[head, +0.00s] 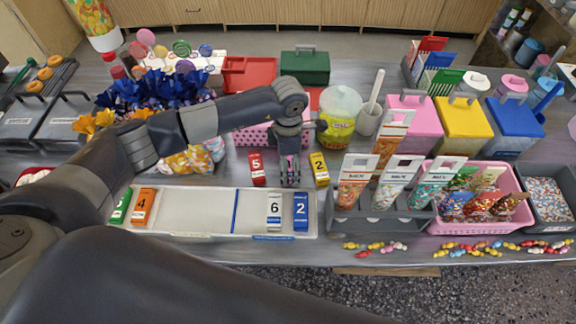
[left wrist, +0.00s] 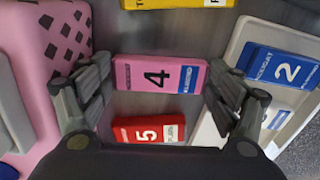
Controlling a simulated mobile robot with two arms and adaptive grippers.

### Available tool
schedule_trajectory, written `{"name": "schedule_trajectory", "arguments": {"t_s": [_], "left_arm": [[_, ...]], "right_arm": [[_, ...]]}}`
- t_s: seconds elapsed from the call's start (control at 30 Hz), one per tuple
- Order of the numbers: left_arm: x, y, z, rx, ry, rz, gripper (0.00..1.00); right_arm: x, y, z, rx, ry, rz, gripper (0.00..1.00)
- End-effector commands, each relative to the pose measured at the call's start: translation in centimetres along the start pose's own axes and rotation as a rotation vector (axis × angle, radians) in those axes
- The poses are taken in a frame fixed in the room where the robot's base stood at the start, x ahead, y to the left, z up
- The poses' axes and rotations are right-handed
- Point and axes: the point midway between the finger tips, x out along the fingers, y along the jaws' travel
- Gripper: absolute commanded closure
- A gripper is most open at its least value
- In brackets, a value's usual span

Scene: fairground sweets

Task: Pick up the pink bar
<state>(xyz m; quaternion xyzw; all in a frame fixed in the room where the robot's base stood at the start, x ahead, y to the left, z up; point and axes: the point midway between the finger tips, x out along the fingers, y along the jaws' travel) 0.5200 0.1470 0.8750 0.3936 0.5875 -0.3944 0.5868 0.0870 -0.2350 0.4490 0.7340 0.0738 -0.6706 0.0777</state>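The pink bar, marked 4, lies on the metal counter and shows in the left wrist view (left wrist: 158,75). In the head view my left gripper mostly hides it. My left gripper (head: 291,182), also in the left wrist view (left wrist: 160,95), points down over the pink bar. Its fingers are open, one beyond each end of the bar, with a small gap visible at the left end. Whether the right finger touches is unclear. My right gripper is not in view.
The white tray (head: 185,213) in front holds green, orange, white and blue bars. A pink spotted box (head: 256,136) stands behind; a grey cone rack (head: 350,214) is right.

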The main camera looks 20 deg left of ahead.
Motion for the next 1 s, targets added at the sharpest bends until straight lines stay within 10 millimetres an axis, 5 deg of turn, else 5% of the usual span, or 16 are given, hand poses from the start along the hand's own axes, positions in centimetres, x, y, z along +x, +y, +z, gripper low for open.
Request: {"name": "schedule_trajectory", "arguments": {"t_s": [0.47,0.73,1.0], "left_arm": [[-0.3,0.1,0.0,-0.001,-0.001,0.002,0.42],[-3.3,0.2,0.0,0.0,-0.003,0.006,0.42],[-3.7,-3.4,-2.9,0.001,0.001,0.002,0.42]], "right_arm": [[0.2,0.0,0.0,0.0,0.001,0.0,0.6],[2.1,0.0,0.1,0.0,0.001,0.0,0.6],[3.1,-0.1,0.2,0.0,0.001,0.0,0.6]]}}
